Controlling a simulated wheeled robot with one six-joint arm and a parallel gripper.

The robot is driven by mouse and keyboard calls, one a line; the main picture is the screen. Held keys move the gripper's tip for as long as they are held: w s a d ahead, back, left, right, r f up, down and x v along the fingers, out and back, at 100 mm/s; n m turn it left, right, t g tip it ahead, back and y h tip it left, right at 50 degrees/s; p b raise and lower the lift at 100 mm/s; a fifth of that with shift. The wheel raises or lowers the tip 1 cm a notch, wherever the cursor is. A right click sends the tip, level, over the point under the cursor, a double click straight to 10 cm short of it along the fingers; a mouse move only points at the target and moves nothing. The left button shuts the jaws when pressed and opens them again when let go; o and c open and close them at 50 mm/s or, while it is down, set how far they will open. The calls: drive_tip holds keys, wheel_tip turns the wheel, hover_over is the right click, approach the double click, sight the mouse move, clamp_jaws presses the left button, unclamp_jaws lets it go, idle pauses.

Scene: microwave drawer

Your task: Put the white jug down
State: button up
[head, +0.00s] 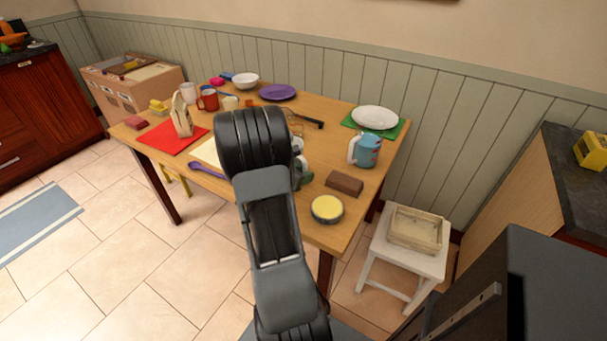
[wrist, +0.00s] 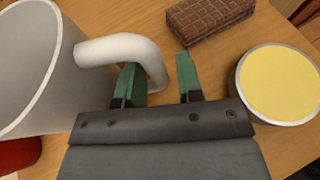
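The white jug (wrist: 28,70) fills the left of the wrist view, with its rim and pale inside showing and its handle (wrist: 115,48) curving toward my gripper (wrist: 160,80). The two green fingers are apart. The handle's outer part passes behind the left finger and shows in the gap, with clear space before the right finger. In the head view my gripper (head: 304,174) is over the table's near right part, and my arm hides most of the jug; a small white part (head: 297,145) shows beside it. I cannot tell whether its base touches the table.
The wooden table (head: 300,230) has a brown block (head: 345,183) and a yellow-topped tin (head: 327,209) close to my gripper. A blue jug with a white handle (head: 368,152) stands behind. A white stool with a crate (head: 415,230) is at the right.

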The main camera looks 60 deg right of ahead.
drive_tip(key=shift+o, duration=0.5)
drive_tip(key=shift+r, duration=0.1)
drive_tip(key=shift+w+a+r, duration=0.1)
drive_tip(key=shift+a, duration=0.05)
drive_tip(key=p+v, duration=0.1)
drive_tip(key=v, duration=1.1)
drive_tip(key=a+r+m+t+y, duration=0.1)
drive_tip(key=a+m+t+y, duration=0.2)
drive_tip(key=a, duration=0.7)
drive_tip(key=s+a+r+m+t+y, duration=0.1)
drive_tip(key=a+m+y, duration=0.4)
drive_tip(key=a, duration=0.5)
drive_tip(key=a+r+m+t+y, duration=0.2)
drive_tip(key=a+m+t+y, duration=0.2)
drive_tip(key=a, duration=0.6)
drive_tip(key=shift+s+r+m+t, duration=0.3)
drive_tip(key=shift+s+r+m, duration=0.05)
drive_tip(key=shift+m, duration=0.35)
drive_tip(key=shift+d, duration=0.1)
